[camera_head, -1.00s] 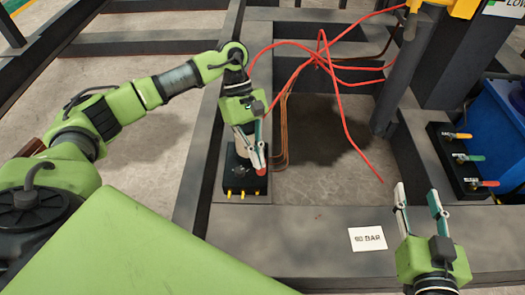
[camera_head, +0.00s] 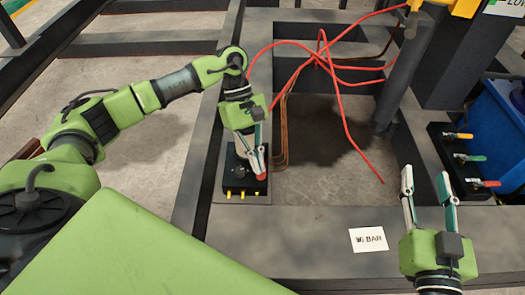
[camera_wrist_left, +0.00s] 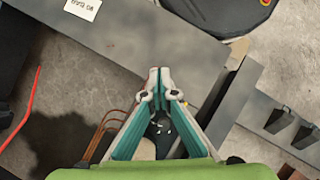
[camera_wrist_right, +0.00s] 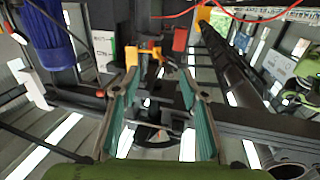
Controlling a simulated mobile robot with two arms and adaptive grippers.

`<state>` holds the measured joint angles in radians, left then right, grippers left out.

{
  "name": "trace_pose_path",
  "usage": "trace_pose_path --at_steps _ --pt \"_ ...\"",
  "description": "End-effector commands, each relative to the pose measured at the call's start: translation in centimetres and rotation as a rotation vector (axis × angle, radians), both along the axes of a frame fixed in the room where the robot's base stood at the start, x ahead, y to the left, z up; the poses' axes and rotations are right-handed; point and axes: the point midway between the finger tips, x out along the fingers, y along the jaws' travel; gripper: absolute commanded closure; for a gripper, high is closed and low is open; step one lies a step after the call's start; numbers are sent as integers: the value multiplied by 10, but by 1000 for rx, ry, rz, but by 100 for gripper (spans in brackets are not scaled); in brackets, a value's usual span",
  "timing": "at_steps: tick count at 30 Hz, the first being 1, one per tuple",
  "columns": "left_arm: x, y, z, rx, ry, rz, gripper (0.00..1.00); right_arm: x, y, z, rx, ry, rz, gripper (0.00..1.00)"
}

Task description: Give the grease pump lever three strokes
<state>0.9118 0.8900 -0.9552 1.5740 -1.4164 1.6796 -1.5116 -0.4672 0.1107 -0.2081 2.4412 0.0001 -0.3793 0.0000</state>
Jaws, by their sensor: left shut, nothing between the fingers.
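A black pump box (camera_head: 232,185) with yellow fittings on its front stands on the dark frame beam, left of the centre opening. A red knob (camera_head: 262,176), seemingly the lever's end, shows at its right side. My left gripper (camera_head: 256,165) reaches down over the box, shut and empty, its tips right at the knob. Whether they touch it I cannot tell. In the left wrist view its closed tips (camera_wrist_left: 158,78) hide the knob. My right gripper (camera_head: 427,180) is open and empty above the beam at right, far from the box; it also shows in the right wrist view (camera_wrist_right: 158,80).
Red hoses (camera_head: 330,65) and brown pipes (camera_head: 284,130) run beside the box and across the opening. A white label reading "BAR" (camera_head: 368,239) lies on the front beam. A valve block (camera_head: 455,160) with coloured handles stands at right, near a blue container (camera_head: 500,115).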

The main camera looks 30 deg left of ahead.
Motion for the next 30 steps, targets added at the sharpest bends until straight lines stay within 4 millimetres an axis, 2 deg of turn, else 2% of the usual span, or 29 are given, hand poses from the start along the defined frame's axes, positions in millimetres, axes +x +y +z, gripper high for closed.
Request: trace_pose_path --at_steps 17,30 --pt "-2 -1 -3 0 0 1 100 0 1 6 9 -34 1 60" --pt "-6 -3 -11 0 0 1 100 -3 4 40 50 -187 11 60"
